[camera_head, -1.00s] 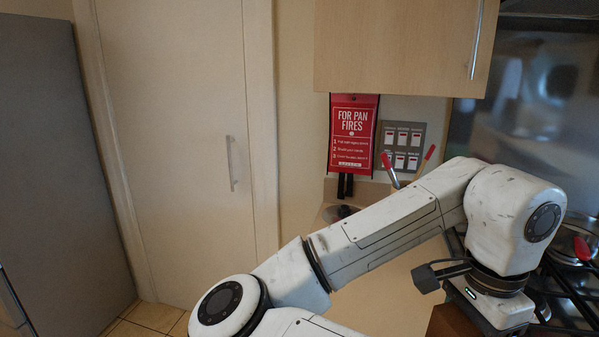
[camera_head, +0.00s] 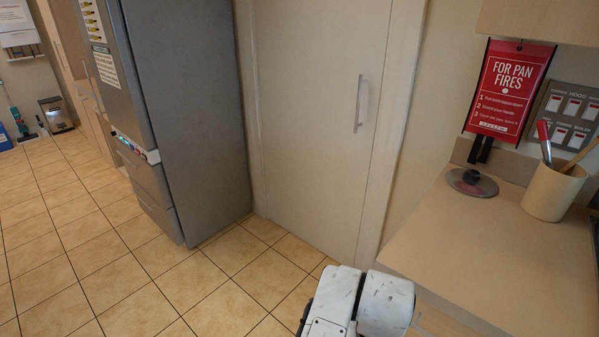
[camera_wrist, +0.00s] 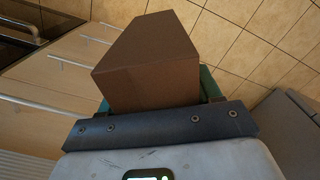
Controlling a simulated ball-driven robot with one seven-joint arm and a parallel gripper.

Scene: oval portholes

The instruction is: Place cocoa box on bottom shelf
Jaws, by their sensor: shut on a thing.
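A plain brown box (camera_wrist: 150,62), which I take to be the cocoa box, fills the middle of the wrist view. My gripper (camera_wrist: 160,103) is shut on it, with a teal finger showing at each side of the box. The box is held up above the tiled floor. In the head view only part of my white arm shows at the bottom; my gripper and the box are out of that picture. No shelf shows inside any open cupboard or door.
A closed pale door (camera_head: 318,110) with a vertical handle stands in the middle, beside a grey fridge (camera_head: 190,100). A counter (camera_head: 500,250) at right bears a glass lid (camera_head: 472,182) and a utensil pot (camera_head: 553,190). The tiled floor (camera_head: 100,240) at left is clear.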

